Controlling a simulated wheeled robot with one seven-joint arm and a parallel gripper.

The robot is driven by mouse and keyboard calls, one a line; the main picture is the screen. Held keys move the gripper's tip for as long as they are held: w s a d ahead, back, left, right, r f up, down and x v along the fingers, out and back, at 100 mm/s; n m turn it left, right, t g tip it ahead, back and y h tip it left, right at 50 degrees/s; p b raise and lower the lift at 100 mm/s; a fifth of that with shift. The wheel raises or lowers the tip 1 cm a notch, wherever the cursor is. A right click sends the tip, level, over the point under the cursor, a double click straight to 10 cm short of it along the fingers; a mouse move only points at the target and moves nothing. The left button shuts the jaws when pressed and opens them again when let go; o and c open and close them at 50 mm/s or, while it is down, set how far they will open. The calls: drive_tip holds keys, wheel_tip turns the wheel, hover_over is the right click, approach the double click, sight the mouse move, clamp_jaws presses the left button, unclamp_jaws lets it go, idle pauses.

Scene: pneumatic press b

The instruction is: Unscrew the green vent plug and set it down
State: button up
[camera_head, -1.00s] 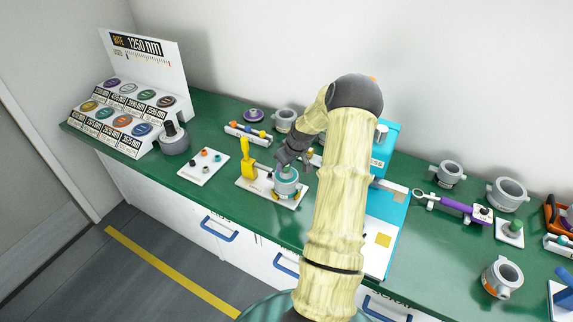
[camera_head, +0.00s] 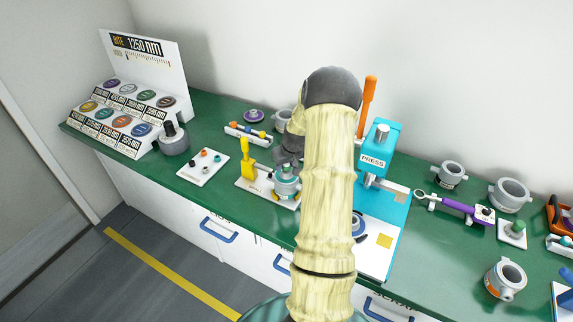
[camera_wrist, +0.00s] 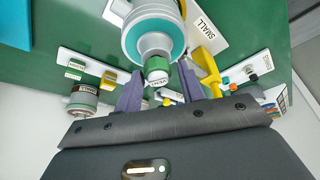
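The green vent plug (camera_wrist: 158,68), with a pale "VENT" label on its end, stands on the teal and grey cylinder (camera_wrist: 152,35) in the wrist view. My gripper (camera_wrist: 159,74) has its two purple fingers apart, one on either side of the plug. I see gaps between plug and fingers, and nothing is held. In the head view the cylinder (camera_head: 287,189) sits on a white plate (camera_head: 253,184) beside a yellow lever (camera_head: 246,160). My gripper (camera_head: 287,158) is just behind and above it, partly hidden by my arm.
A white tray (camera_head: 190,173) with small coloured plugs lies to the left. A dark grey pot (camera_head: 174,139) stands behind it. The blue press (camera_head: 377,160), with an orange handle, stands close to the right of my arm. Green bench shows between the trays.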

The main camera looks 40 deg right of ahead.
drive_tip(key=shift+m+h, duration=0.4)
drive_tip(key=shift+m, duration=0.5)
drive_tip(key=c, duration=0.5)
drive_tip(key=shift+n+y, duration=0.4)
drive_tip(key=shift+n, duration=0.5)
drive_tip(key=shift+c, duration=0.2)
drive_tip(key=shift+d, duration=0.1)
drive_tip(key=shift+n+y, duration=0.3)
drive_tip(key=shift+n, duration=0.6)
drive_tip(key=shift+n+y+p, duration=0.35)
drive_tip(key=shift+n+y, duration=0.05)
drive_tip(key=shift+n, duration=0.4)
